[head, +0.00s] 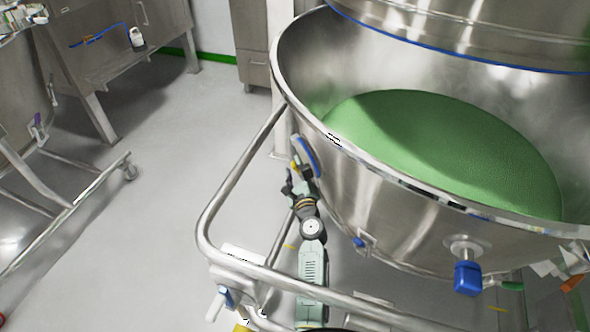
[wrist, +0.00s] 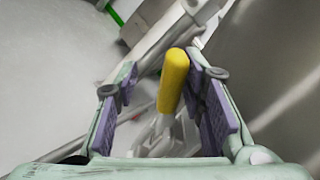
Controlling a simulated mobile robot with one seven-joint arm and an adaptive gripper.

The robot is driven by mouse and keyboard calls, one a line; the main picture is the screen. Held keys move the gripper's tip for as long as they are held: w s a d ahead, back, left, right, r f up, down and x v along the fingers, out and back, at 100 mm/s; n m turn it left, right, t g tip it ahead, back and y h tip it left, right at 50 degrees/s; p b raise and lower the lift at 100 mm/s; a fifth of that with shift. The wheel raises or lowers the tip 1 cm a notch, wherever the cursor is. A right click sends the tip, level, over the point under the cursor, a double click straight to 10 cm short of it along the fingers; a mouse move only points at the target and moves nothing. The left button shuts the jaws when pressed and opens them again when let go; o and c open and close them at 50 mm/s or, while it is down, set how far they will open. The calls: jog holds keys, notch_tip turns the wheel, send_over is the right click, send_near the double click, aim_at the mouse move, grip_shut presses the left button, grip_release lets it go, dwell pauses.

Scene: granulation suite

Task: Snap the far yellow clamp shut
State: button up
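A yellow clamp handle (wrist: 173,82) stands between the two purple-padded fingers of my gripper (wrist: 160,95) in the wrist view. The fingers are apart, with a gap on the left of the handle; the right finger is close to it, and I cannot tell if they touch. Below the yellow grip, the handle's metal part runs down and is blurred. In the head view my gripper (head: 296,186) is beside the outer wall of the big steel bowl. A small bit of yellow (head: 295,165) shows there, mostly hidden. I cannot see the clamp's latch clearly.
The steel bowl (head: 400,215) holds green material (head: 440,150). A tubular rail (head: 240,170) curves around my arm. A blue-capped fitting (head: 467,278) juts out at right.

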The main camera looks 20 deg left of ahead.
jog(key=v, duration=1.2)
